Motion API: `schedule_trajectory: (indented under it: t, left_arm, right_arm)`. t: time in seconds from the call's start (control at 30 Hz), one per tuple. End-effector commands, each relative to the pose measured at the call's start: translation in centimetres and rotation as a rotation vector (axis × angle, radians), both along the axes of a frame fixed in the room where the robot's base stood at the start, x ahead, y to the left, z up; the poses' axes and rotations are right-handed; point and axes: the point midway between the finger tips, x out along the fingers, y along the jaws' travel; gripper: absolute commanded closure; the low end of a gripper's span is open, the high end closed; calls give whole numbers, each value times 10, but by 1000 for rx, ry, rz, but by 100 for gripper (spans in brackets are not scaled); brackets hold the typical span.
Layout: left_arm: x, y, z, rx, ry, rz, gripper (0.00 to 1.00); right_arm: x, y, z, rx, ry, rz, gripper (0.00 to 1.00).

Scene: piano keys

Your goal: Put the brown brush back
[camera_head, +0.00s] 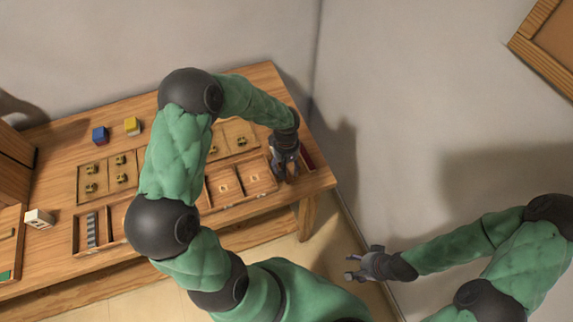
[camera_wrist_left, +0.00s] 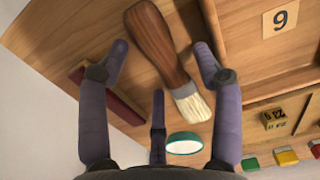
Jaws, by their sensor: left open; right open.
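The brown brush (camera_wrist_left: 158,42), with a brown wooden handle, a grey ferrule and cream bristles, shows in the left wrist view. It appears to lie on the wooden table. My left gripper (camera_head: 286,174) is low over the right end of the table in the head view. In the left wrist view my left gripper (camera_wrist_left: 160,72) is open, its fingers spread on both sides of the brush. I cannot tell whether they touch it. In the head view the brush is hidden by the gripper. My right gripper (camera_head: 362,264) is open and empty, right of the table.
A dark red block (camera_wrist_left: 108,94) and a green-rimmed white round thing (camera_wrist_left: 185,143) are close to the brush. A tile marked 9 (camera_wrist_left: 280,18) is at upper right. Walls stand behind and right.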

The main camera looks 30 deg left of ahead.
Motion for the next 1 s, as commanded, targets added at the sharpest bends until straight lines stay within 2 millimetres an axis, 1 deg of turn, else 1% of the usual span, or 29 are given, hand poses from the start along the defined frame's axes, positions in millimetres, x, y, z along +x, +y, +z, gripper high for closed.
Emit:
schedule_trajectory:
  t: [0.17,0.4,0.53,0.7,1.0]
  left_arm:
    - [3,1,31,1,-6,1,35]
    - [3,2,80,1,-6,1,35]
    - [3,2,100,1,-3,0,35]
    - [3,2,115,2,-3,0,35]
    - [3,2,119,1,-1,1,35]
  right_arm:
    - [0,0,9,0,0,0,40]
    - [0,0,20,0,0,0,40]
    - [0,0,24,0,0,0,40]
    - [0,0,27,0,0,0,40]
    - [0,0,27,0,0,0,40]
